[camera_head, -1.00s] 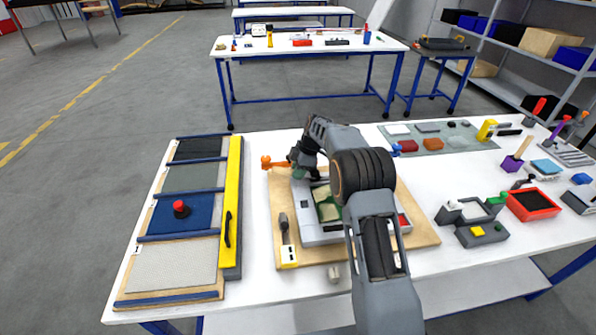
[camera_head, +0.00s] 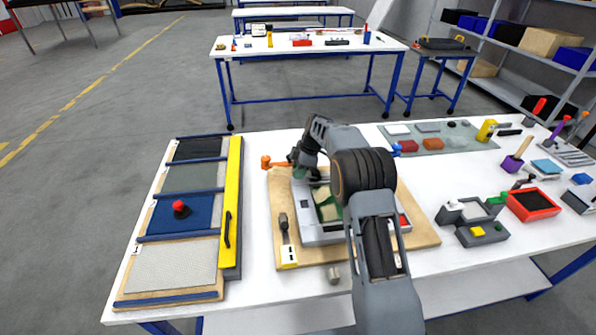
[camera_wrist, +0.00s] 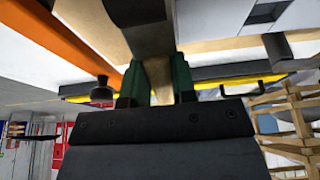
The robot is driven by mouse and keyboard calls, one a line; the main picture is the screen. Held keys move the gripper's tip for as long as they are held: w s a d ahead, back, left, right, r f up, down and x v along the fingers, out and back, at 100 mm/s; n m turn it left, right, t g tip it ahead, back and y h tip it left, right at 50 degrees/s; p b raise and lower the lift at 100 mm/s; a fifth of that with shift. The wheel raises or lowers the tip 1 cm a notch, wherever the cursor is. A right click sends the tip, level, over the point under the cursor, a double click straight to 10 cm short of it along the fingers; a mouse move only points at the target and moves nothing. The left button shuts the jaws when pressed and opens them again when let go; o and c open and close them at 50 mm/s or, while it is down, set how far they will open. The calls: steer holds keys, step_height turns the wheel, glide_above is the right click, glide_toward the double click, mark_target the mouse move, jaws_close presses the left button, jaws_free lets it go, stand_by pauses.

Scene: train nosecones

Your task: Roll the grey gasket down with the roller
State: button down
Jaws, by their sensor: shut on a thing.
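My gripper (camera_wrist: 158,82) is shut on a tan, handle-like piece (camera_wrist: 158,70), held between its green fingertips in the wrist view. This piece joins a dark grey part (camera_wrist: 145,25), which looks like the roller; its far end is cut off. In the head view my gripper (camera_head: 299,172) is over the back left of a light grey housing (camera_head: 318,236) on a wooden board. The housing has a green and cream inside (camera_head: 328,208). I cannot tell the grey gasket apart from the housing, nor whether the roller touches it. My arm hides the housing's right part.
An orange handle (camera_head: 270,163) stands close left of my gripper. A black-handled tool (camera_head: 284,223) lies on the board's left. A panel rack with a yellow bar (camera_head: 232,195) is further left. Grey fixtures (camera_head: 480,232) and a red tray (camera_head: 533,204) stand right.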

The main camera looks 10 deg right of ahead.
steer(key=shift+d, duration=0.25)
steer(key=shift+d, duration=0.7)
steer(key=shift+f+b, duration=0.2)
steer(key=shift+b, duration=0.25)
stand_by(0.9)
steer(key=shift+r, duration=0.2)
stand_by(0.5)
steer(key=shift+d, duration=0.3)
steer(key=shift+d, duration=0.75)
steer(key=shift+f+b, duration=0.2)
steer(key=shift+b, duration=0.1)
stand_by(1.0)
